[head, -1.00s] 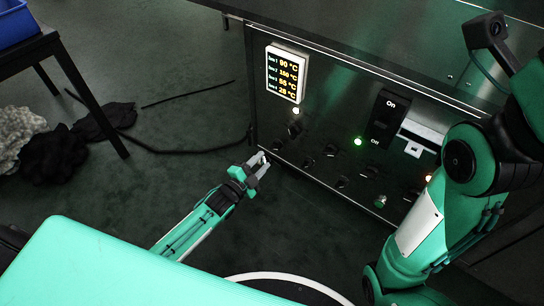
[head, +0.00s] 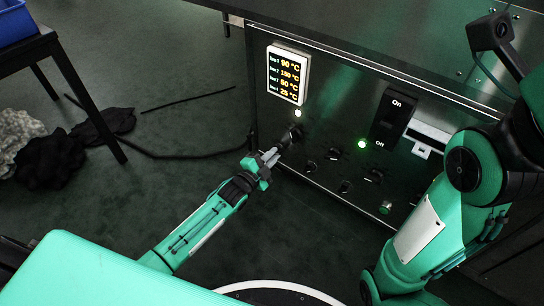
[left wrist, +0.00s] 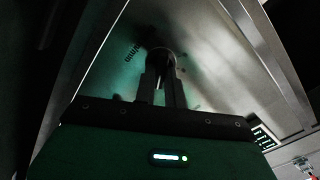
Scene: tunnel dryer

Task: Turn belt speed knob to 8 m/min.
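The control panel (head: 325,125) is the dark steel front of the dryer and carries several small black knobs. My left gripper (head: 273,156) is at the knob low on the panel's left side, and mostly hides that knob in the head view. In the left wrist view the two fingers (left wrist: 160,92) reach up to a dark round knob (left wrist: 161,55), one on each side. "m/min" lettering (left wrist: 132,53) shows at its left. The knob's pointer and scale are too dark to read. Whether the fingers press on the knob is not clear.
A lit temperature display (head: 287,75) is above the knobs. A large On/Off switch (head: 391,118) and a green lamp (head: 362,144) are to the right. Other knobs (head: 333,154) sit close by. A black table (head: 62,62) stands at left, with cables (head: 180,155) on the floor.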

